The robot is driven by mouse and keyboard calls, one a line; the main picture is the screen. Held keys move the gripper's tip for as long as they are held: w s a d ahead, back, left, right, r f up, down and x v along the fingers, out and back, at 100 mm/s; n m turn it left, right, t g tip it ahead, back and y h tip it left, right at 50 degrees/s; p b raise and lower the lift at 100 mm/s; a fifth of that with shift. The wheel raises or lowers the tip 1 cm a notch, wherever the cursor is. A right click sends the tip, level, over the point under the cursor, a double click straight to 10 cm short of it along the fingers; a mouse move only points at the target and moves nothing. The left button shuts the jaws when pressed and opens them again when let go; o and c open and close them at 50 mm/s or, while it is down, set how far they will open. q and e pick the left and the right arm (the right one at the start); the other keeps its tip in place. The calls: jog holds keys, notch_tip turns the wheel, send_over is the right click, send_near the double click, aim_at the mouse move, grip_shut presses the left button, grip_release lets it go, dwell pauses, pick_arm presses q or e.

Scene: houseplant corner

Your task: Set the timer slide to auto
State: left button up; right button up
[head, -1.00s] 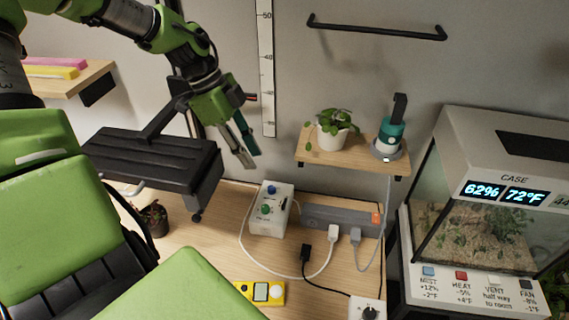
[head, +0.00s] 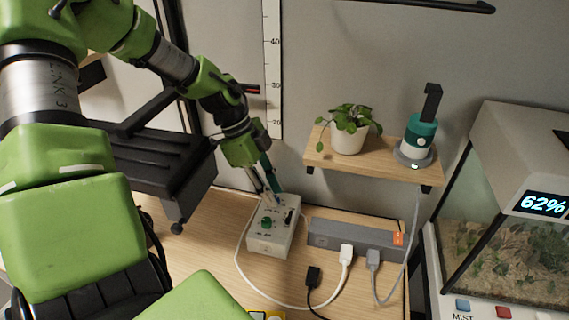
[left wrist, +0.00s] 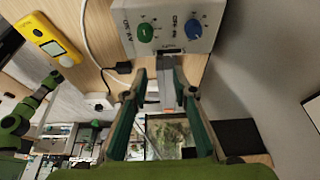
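The white timer box (head: 268,238) stands on the wooden bench, with a green knob (head: 265,223) and a dark slide slot (head: 289,217) on its top. In the left wrist view the box (left wrist: 165,10) is at the top, with the green knob (left wrist: 146,32), a blue knob (left wrist: 193,28) and the slot (left wrist: 172,50) near its edge. My left gripper (head: 271,194) is over the back of the box, partly hiding the blue knob. In the left wrist view its fingers (left wrist: 160,88) are apart with nothing held between them. I cannot read the slide setting.
A grey power strip (head: 340,236) with plugs and cables lies right of the box. Above it, a wall shelf (head: 390,170) holds a potted plant (head: 349,137) and a teal device (head: 418,138). A terrarium (head: 500,240) stands at right. A yellow meter (left wrist: 47,37) lies nearby.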

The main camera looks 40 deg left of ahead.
aim_at(287, 218)
pick_arm(q)
jog(key=x, duration=0.8)
grip_shut()
